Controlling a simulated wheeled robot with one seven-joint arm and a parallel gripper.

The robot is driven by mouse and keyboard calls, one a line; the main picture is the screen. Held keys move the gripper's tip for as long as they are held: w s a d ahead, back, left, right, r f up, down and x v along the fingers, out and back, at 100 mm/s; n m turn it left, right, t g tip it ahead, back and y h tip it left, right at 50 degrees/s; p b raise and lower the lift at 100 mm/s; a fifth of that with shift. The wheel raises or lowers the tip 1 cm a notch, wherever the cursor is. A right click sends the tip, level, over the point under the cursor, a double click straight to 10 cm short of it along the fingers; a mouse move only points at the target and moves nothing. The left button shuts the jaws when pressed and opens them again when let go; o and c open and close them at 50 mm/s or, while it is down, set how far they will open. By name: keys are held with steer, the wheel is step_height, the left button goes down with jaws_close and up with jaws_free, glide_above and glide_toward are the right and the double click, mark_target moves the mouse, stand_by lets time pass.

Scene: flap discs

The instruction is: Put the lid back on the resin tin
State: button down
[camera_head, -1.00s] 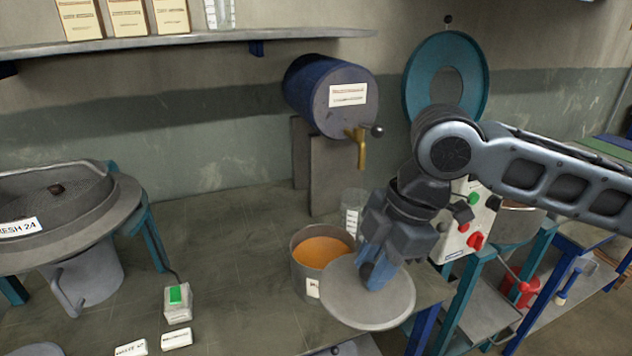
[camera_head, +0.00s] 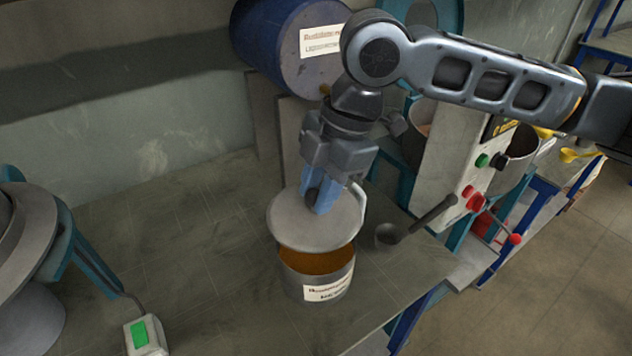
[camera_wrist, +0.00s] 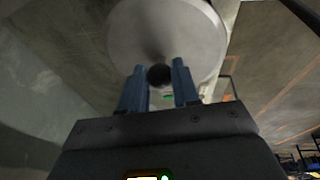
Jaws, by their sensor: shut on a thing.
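The resin tin (camera_head: 318,284) stands open on the bench in the head view, with amber resin showing and a white label on its front. The round grey lid (camera_head: 290,222) is held above the tin and hides the back part of its mouth. My gripper (camera_head: 319,203) has its blue fingers shut on the knob of the lid. In the wrist view the lid (camera_wrist: 165,25) fills the top middle, with its dark knob between the fingertips (camera_wrist: 160,76). The exact gap between lid and tin is hard to tell.
A dark ladle (camera_head: 388,236) lies right of the tin. A control box (camera_head: 462,165) with red and green buttons stands behind it at the right. A blue drum (camera_head: 270,45) is at the back. A green switch (camera_head: 142,335) is at the lower left. The bench left of the tin is clear.

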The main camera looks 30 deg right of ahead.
steer(key=shift+f+b, duration=1.85)
steer(key=shift+f, duration=0.85)
steer(key=shift+d, duration=0.15)
steer(key=shift+f, duration=0.2)
stand_by(0.4)
steer(key=c, duration=0.8)
jaws_free()
steer(key=shift+o, duration=0.7)
steer(key=o, duration=0.4)
